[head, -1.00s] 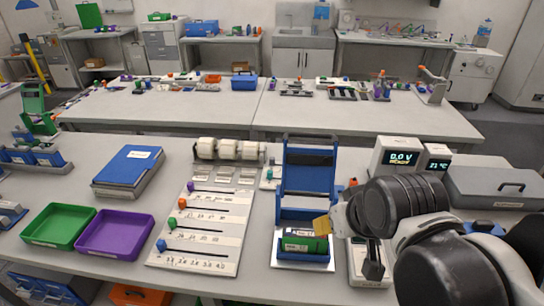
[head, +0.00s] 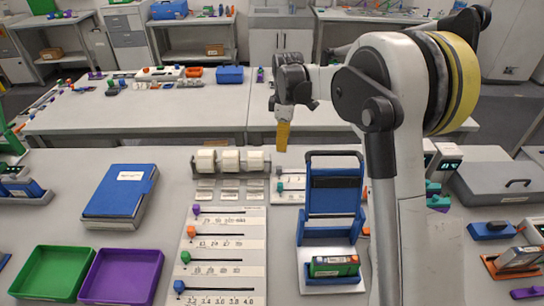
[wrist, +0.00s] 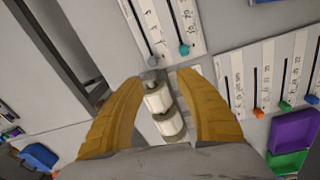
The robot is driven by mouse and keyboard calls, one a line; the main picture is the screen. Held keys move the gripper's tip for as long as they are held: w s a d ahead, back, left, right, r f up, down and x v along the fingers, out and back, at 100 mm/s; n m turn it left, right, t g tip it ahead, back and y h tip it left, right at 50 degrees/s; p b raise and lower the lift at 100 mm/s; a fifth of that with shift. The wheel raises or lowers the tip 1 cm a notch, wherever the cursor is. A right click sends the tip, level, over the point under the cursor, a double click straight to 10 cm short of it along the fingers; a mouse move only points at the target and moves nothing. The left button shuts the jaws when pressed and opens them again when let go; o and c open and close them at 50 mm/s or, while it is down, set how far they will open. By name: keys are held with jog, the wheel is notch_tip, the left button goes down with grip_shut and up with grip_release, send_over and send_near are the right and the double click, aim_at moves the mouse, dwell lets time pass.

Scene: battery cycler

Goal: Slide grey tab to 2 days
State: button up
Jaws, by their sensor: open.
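The grey tab (wrist: 153,61) shows in the wrist view at the near end of a dark slot on a small white slider panel (wrist: 168,22). A teal tab (wrist: 184,50) sits in the slot beside it; the printed marks are too small to read. In the head view the small panel (head: 296,196) lies behind the blue stand, with the grey tab (head: 279,171) small near its left end, above the teal one. My gripper (head: 282,149) hangs above, its yellow fingers pointing down. In the wrist view my gripper (wrist: 160,76) is open and empty, apart from the grey tab.
White rolls (head: 230,160) on a holder stand left of the small panel. A blue stand (head: 332,232) with a green battery (head: 335,266) is in front. A larger slider panel (head: 226,270), green tray (head: 52,272) and purple tray (head: 121,276) lie to the left.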

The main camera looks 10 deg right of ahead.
jog(key=n, duration=0.2)
send_over(279, 167)
jog(key=shift+g, duration=0.4)
notch_tip(279, 167, down, 6)
jog(key=shift+r, duration=0.1)
notch_tip(279, 167, down, 10)
jog(key=shift+d+f+b, duration=0.1)
jog(key=shift+f+b, duration=0.15)
jog(key=shift+b, duration=0.85)
grip_shut()
